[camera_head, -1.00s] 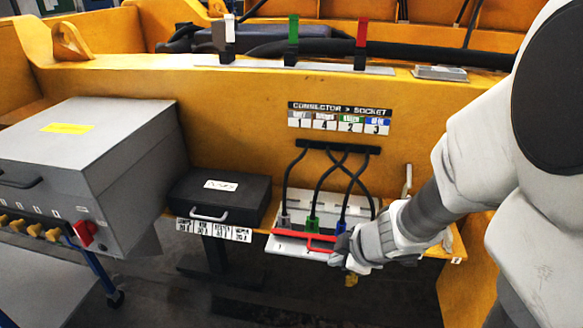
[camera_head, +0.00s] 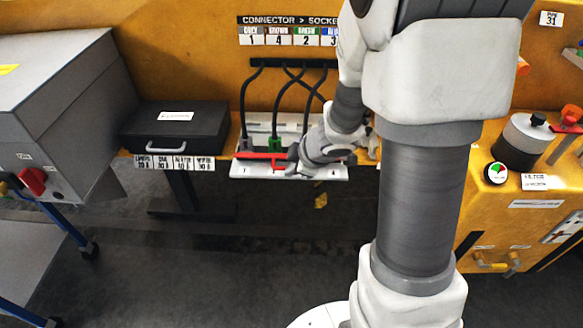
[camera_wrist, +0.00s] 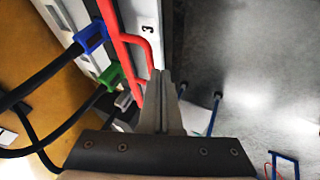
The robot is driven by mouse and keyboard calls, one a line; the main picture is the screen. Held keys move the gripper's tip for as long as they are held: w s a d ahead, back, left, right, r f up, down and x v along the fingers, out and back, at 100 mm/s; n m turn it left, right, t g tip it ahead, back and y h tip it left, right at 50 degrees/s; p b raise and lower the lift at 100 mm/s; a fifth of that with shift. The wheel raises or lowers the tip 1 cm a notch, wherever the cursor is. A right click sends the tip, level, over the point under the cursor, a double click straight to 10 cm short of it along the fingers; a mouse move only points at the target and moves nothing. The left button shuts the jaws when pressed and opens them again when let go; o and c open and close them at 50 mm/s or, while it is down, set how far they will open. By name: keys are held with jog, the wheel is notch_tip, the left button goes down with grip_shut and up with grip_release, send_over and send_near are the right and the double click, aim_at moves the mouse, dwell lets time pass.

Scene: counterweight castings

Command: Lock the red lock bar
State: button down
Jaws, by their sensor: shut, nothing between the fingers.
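The red lock bar (camera_head: 262,156) runs along the front of the white socket panel (camera_head: 320,172), in front of the connectors. In the wrist view the bar (camera_wrist: 115,40) passes beside the blue connector (camera_wrist: 90,38), the green connector (camera_wrist: 110,77) and the grey connector (camera_wrist: 123,100). Its raised handle loop (camera_wrist: 147,48) ends close to my fingertips. My gripper (camera_head: 292,166) is shut and empty at the panel's front. Its fingers (camera_wrist: 160,85) also show in the wrist view, beside the bar; whether they touch it is unclear. In the head view my gripper hides the bar's right end and the blue connector.
Black cables rise from the connectors to a strip under the label sign (camera_head: 290,30). A black case (camera_head: 180,125) sits left of the panel, with a grey box (camera_head: 60,110) beyond it. Fixtures with a gauge (camera_head: 496,173) stand at the right. Open floor lies in front.

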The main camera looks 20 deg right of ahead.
jog(key=shift+w, duration=0.1)
dwell(0.3)
jog(key=shift+w+d+p, duration=0.2)
jog(key=shift+w+p, duration=0.2)
jog(key=shift+w, duration=0.1)
jog(key=shift+w+d+p, duration=0.2)
jog(key=shift+w+p, duration=0.2)
jog(key=shift+w, duration=0.05)
